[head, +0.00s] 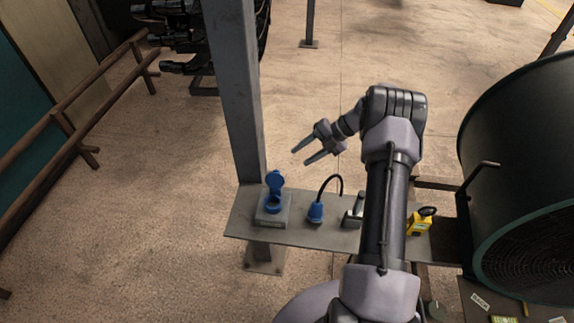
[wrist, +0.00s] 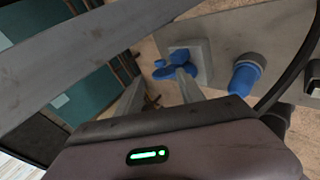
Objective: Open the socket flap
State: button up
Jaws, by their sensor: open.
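The blue socket (head: 273,204) is on a grey box (head: 274,219) at the left end of a metal shelf. Its blue flap (head: 275,182) stands raised above the round opening. In the wrist view the blue socket parts (wrist: 176,67) show beyond my fingertips, partly covered by one finger. My gripper (head: 300,157) is open and empty. In the head view it appears above and to the right of the socket, with its fingers pointing left. In the wrist view its fingers (wrist: 160,85) are spread. I cannot tell whether a finger touches the flap.
A blue plug (head: 316,212) with a black cable stands right of the socket; it also shows in the wrist view (wrist: 245,75). A yellow device (head: 421,222) is farther right on the shelf (head: 335,232). A grey post (head: 236,90) rises behind the socket. A large drum (head: 520,170) stands at right.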

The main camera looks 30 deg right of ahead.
jog(key=v, duration=0.4)
jog(key=shift+d+r, duration=0.15)
jog(key=s+a+r+n+h+b, duration=0.1)
jog(key=s+a+r+n+b, duration=0.1)
jog(key=a+r+n+b, duration=0.3)
jog(key=s+a+r+n+g+h+b, duration=0.1)
jog(key=s+a+r+n+h+b, duration=0.15)
jog(key=a+n, duration=0.45)
jog(key=s+a+r+n+h+b, duration=0.1)
jog(key=s+a+r+n+b, duration=0.1)
jog(key=a+n+b, duration=0.3)
jog(key=s+a+f+n+t+b, duration=0.1)
jog(key=s+a+f+n+b, duration=0.1)
jog(key=s+n, duration=0.5)
jog(key=s+a+f+n+t+h+b, duration=0.1)
jog(key=s+a+f+n+b, duration=0.1)
jog(key=s+a+n+b, duration=0.2)
jog(key=s+a+f+n+t+h+b, duration=0.1)
jog(key=s+a+f+n+b, duration=0.1)
jog(key=s+a+n, duration=0.4)
jog(key=s+n, duration=0.4)
jog(key=n, duration=0.2)
jog(key=shift+s+f+b, duration=0.2)
jog(key=shift+s+b, duration=0.05)
jog(key=shift+b, duration=0.15)
